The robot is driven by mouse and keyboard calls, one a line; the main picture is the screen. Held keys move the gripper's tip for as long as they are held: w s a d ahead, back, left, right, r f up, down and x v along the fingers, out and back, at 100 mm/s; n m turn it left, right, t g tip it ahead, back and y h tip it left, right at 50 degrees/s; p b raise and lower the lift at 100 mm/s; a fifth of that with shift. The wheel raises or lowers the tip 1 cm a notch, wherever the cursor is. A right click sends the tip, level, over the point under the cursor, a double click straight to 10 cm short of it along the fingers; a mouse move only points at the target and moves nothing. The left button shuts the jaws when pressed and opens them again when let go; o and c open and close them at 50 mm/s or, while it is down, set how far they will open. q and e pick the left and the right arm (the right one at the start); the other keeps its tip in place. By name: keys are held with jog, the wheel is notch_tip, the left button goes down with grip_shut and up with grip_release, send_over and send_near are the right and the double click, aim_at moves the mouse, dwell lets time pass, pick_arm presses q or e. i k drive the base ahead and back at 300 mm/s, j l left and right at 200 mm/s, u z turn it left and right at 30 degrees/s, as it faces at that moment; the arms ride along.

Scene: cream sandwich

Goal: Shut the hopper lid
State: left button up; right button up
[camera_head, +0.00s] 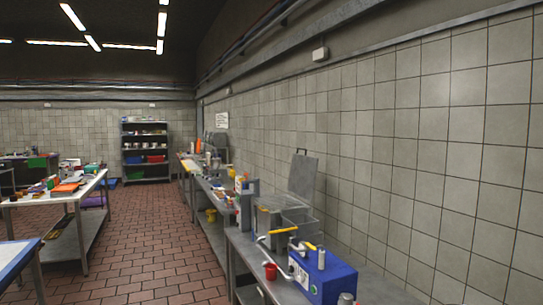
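A grey flat lid (303,175) with a small handle on its top edge stands raised, close to upright, near the tiled wall. Below it is a boxy grey container (268,220), which looks like the hopper, on the metal counter at right. The lid is open, and its hinge is too small to make out. Neither of my grippers is in view.
The counter (243,249) along the right wall also holds a blue box (326,280), a red cup (270,271) and yellow-handled items. A cluttered white table (62,197) stands at left. The brick floor (150,240) between them is clear. A shelf rack (146,180) stands at the back.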

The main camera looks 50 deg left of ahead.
aim_at(303, 169)
jog(key=i+j+u, duration=0.25)
jog(key=j, duration=0.2)
jog(key=i+j+u, duration=0.25)
jog(key=j, duration=0.2)
jog(key=i+j+u, duration=0.25)
jog(key=j, duration=0.1)
